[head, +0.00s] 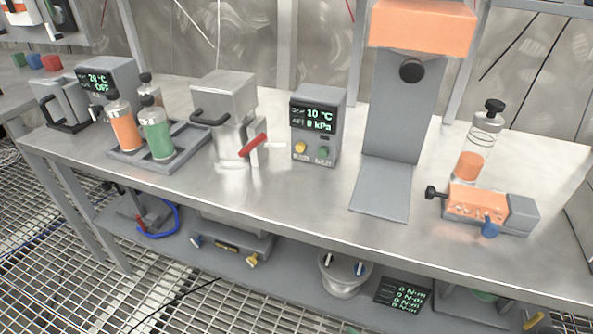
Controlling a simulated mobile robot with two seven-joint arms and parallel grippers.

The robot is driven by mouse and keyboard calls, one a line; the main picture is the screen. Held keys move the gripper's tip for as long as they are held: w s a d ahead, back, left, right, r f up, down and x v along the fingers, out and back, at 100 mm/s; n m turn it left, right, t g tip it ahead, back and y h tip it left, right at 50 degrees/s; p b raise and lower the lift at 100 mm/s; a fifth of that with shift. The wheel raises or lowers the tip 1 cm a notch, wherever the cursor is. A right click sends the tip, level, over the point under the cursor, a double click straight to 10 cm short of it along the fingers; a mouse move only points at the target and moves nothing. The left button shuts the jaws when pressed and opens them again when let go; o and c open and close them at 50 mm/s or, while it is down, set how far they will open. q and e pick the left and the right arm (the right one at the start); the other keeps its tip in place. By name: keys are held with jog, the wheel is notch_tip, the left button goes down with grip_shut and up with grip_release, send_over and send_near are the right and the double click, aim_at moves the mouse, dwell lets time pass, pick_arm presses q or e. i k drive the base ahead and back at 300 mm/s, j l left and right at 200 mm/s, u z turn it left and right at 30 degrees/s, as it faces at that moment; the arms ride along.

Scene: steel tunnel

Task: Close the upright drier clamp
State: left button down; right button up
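No part is labelled as the upright drier, so I cannot tell for certain which one it is. A steel upright vessel (233,141) with a grey block-shaped top (224,92) and a black handle (211,117) stands left of centre on the bench. A red lever (253,145), the most clamp-like part in view, sticks out at its right side, tilted, with a pale piece beside it. I cannot tell whether it is latched. A clear upright cylinder (483,138) with orange contents and a black cap stands at the right. Neither of my grippers is in view.
A display box (318,125) stands right of the vessel. A grey stand (396,110) with an orange head (423,27) is farther right. An orange block (476,203) with knobs lies at the right. A tray (187,158) holds capped bottles at the left. The bench front is mostly clear.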

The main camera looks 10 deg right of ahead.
aim_at(251, 143)
jog(key=k+l+z, duration=0.2)
jog(key=z, duration=0.15)
jog(key=k+l+z, duration=0.35)
jog(key=z, duration=0.15)
jog(key=i+j, duration=0.15)
jog(key=i, duration=0.25)
